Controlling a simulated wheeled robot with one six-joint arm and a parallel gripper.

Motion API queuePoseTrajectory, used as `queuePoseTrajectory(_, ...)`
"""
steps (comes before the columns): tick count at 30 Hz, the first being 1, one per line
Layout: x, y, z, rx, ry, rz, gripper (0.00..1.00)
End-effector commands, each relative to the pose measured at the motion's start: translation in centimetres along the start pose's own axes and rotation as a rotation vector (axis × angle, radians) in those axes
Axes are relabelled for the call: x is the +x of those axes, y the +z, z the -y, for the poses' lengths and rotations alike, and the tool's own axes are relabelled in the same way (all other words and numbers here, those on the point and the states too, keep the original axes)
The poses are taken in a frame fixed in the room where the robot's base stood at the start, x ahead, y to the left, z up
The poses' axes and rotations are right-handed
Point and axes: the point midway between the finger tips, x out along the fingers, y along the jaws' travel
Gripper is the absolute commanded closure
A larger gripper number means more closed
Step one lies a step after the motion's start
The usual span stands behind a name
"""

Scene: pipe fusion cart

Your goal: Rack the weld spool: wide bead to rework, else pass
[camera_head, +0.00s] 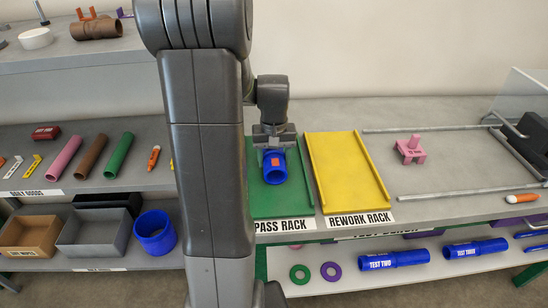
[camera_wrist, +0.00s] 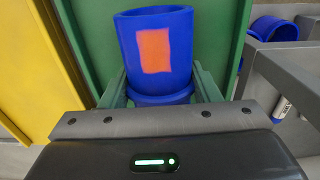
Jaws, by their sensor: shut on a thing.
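The weld spool is a short blue pipe (camera_head: 275,172) with an orange square patch, over the green pass rack (camera_head: 282,205). My gripper (camera_head: 272,148) is shut on its far end in the head view. In the wrist view the spool (camera_wrist: 183,20) stands out beyond my gripper (camera_wrist: 160,88), with its open end away from me and a raised band near the fingers. I cannot tell how wide the bead is, or whether the spool touches the rack. The yellow rework rack (camera_head: 345,170) is empty, to the right of the pass rack.
A pink fixture (camera_head: 410,150) and metal rails (camera_head: 440,193) are on the bench at right. Blue pipes marked TEST TWO (camera_head: 394,259) and TEST THREE (camera_head: 475,248) lie on the lower shelf.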

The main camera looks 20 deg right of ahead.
Motion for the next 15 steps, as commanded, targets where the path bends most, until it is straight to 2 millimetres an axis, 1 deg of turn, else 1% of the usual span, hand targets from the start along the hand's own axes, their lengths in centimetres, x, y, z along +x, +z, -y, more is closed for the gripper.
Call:
queuePoseTrajectory(11, 0.09, 0.00, 0.00, 0.000, 0.000, 0.000, 0.70)
queuePoseTrajectory(12, 0.09, 0.00, 0.00, 0.000, 0.000, 0.000, 0.40)
queuePoseTrajectory(14, 0.09, 0.00, 0.00, 0.000, 0.000, 0.000, 0.28)
queuePoseTrajectory(15, 0.09, 0.00, 0.00, 0.000, 0.000, 0.000, 0.20)
